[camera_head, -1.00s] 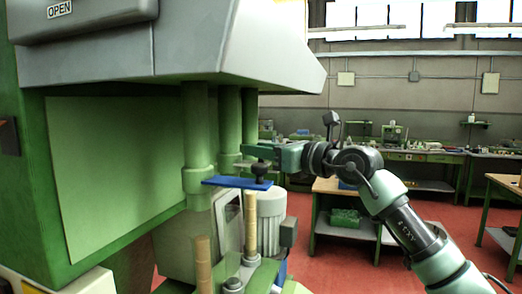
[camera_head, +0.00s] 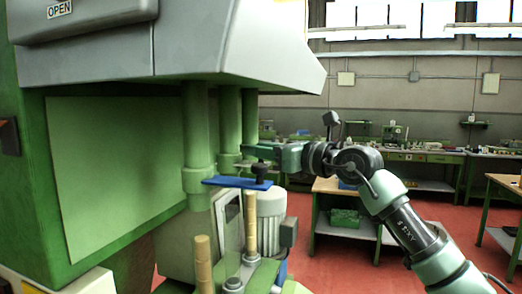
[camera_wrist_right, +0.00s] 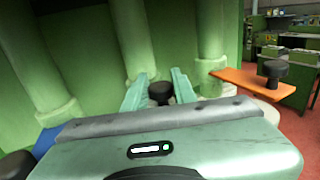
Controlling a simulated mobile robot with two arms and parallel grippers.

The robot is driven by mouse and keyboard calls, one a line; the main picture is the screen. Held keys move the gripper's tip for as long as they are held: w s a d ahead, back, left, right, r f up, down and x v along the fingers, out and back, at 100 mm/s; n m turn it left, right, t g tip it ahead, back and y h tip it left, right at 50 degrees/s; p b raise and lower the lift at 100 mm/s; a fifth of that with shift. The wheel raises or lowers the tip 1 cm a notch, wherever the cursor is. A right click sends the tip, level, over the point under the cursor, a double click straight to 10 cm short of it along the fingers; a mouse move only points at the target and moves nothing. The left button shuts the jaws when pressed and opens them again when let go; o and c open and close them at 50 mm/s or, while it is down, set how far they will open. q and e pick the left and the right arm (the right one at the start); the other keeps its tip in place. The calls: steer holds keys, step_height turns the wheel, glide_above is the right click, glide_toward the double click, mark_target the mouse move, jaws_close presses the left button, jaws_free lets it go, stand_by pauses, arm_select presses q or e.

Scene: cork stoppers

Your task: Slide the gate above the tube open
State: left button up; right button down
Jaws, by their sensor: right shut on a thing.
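My right gripper (camera_head: 262,157) comes in from the right at the green upright columns under the grey machine head. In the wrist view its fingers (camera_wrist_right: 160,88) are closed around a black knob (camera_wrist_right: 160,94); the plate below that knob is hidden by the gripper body. A blue gate plate (camera_head: 225,182) with a black knob (camera_head: 261,171) lies nearer to me, in front of the gripper; its edge also shows in the wrist view (camera_wrist_right: 45,139). An orange gate plate (camera_wrist_right: 236,79) with its own black knob (camera_wrist_right: 272,72) is at the right. My left gripper is out of view.
Green columns (camera_head: 197,135) stand close beside the gripper. Below the plates are light brown stacks (camera_head: 250,222) and a grey motor (camera_head: 270,220). Workbenches (camera_head: 350,200) stand behind on the red floor. The floor to the right is partly clear.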

steer(key=shift+d, duration=0.2)
steer(key=d+b, duration=0.1)
steer(key=d, duration=0.1)
steer(key=s+d+b, duration=0.1)
steer(key=d, duration=0.1)
steer(key=shift+s+d+r, duration=0.1)
steer(key=shift+s, duration=0.05)
steer(key=c, duration=1.2)
jaws_free()
steer(key=shift+o, duration=0.4)
steer(key=shift+d, duration=0.15)
steer(key=shift+s, duration=0.1)
